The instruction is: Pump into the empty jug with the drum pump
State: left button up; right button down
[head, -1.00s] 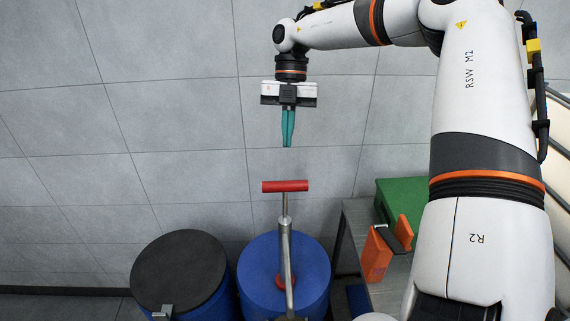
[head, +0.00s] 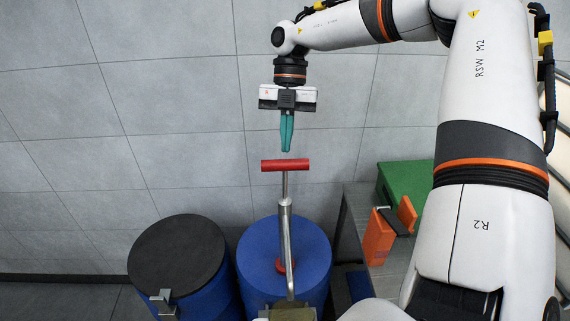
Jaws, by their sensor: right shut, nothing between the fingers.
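The drum pump stands upright on a blue drum (head: 258,262), with a red T-handle (head: 285,165) on a thin rod above its grey metal tube (head: 285,235). A spout pipe (head: 290,272) runs down the drum's front. Below its end, an olive-grey object (head: 292,314) is cut off by the bottom edge; I cannot tell if it is the jug. My right gripper (head: 286,151) points down with its teal fingers together and empty. Its tips are just above the handle in the picture; contact is not clear. My left gripper is not in view.
A second blue drum with a black lid (head: 178,255) stands to the left, a grey metal piece (head: 164,303) at its front. At right, a grey table (head: 350,222) bears a green box (head: 400,180) and an orange item (head: 378,240). A tiled wall is behind.

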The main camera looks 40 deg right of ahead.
jog(key=shift+s+a+f, duration=0.2)
jog(key=shift+a+f, duration=0.05)
jog(key=shift+f, duration=0.35)
